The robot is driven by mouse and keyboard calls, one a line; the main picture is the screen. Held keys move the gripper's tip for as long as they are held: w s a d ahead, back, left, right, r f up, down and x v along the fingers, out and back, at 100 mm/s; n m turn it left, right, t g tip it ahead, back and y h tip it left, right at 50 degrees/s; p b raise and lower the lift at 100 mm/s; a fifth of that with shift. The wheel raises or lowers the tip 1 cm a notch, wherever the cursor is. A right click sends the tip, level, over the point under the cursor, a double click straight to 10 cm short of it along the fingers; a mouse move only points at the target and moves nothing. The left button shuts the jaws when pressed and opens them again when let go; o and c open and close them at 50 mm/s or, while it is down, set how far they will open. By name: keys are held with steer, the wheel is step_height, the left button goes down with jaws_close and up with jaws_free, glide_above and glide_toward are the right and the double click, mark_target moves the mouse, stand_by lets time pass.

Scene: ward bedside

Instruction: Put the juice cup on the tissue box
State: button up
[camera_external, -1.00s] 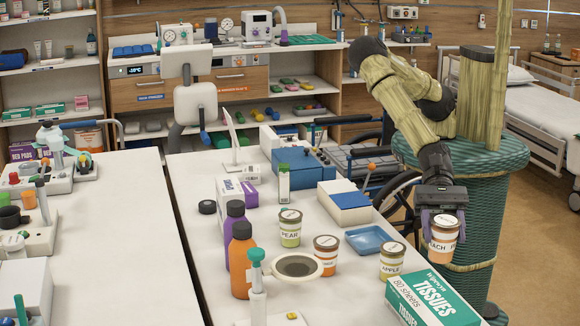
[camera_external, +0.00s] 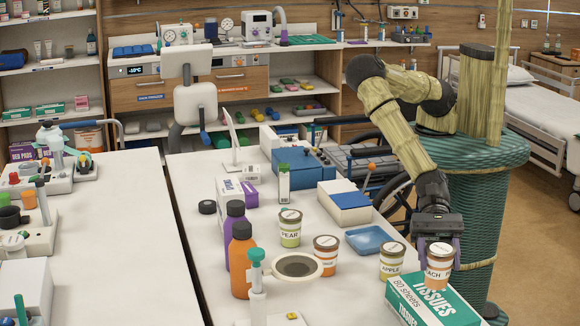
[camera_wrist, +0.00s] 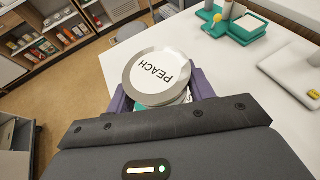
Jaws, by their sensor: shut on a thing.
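The peach juice cup (camera_external: 438,268) is an orange cup with a white label and brown-rimmed lid. My gripper (camera_external: 438,250) is shut on it from above, with purple fingers on either side. In the wrist view the cup's round lid (camera_wrist: 158,72), reading PEACH, sits between the fingers. The green and white tissue box (camera_external: 408,300) lies at the table's near right edge. The cup is upright over the box's top, its base at or very near that surface; I cannot tell if they touch. The cup hides part of the box's top.
The apple cup (camera_external: 392,261) stands close to the left of the held cup, by the box's far edge. An orange-labelled cup (camera_external: 326,256), a pear cup (camera_external: 290,228), a blue tray (camera_external: 368,240) and bottles (camera_external: 242,262) stand farther left.

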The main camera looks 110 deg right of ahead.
mark_target(438, 272)
steer(key=shift+f+p, duration=0.35)
steer(key=shift+f, duration=1.4)
steer(key=shift+f, duration=0.25)
steer(key=o, duration=1.1)
steer(key=shift+r, duration=0.1)
steer(key=shift+r, duration=0.15)
steer(key=b+v, duration=0.2)
steer(key=v, duration=1)
steer(key=shift+d, duration=0.1)
